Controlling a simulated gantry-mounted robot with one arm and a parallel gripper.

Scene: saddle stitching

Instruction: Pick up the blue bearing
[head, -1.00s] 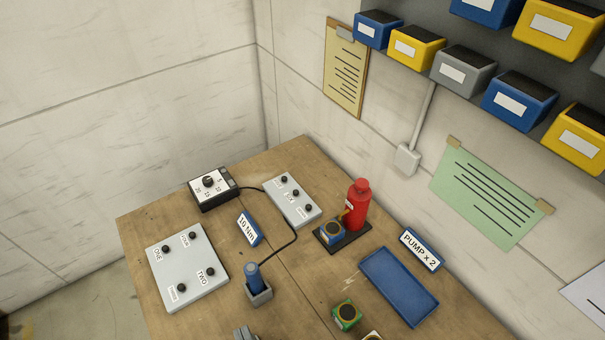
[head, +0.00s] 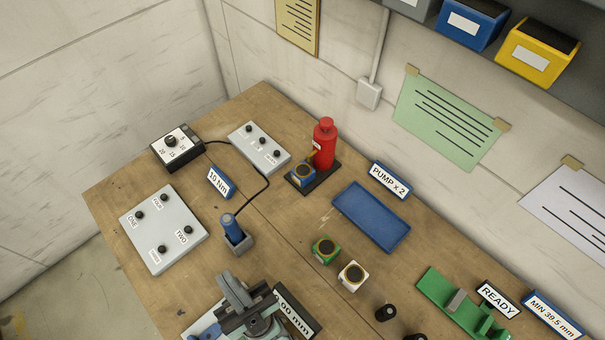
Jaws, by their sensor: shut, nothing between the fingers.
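The blue bearing (head: 302,176) is a small blue block with a dark round top ringed in tan. It sits on a black base plate (head: 325,181), beside and in front of a red bottle (head: 325,145). The bottle's small spout is close to the bearing's top; whether they touch I cannot tell. My gripper is not seen in the head view.
A blue tray (head: 371,217) lies empty to the right. Green (head: 326,250) and white (head: 353,276) blocks stand nearer. A blue-handled tool (head: 232,229) stands in a grey holder. A grey fixture (head: 246,310) is at the bottom. Grey panels lie left.

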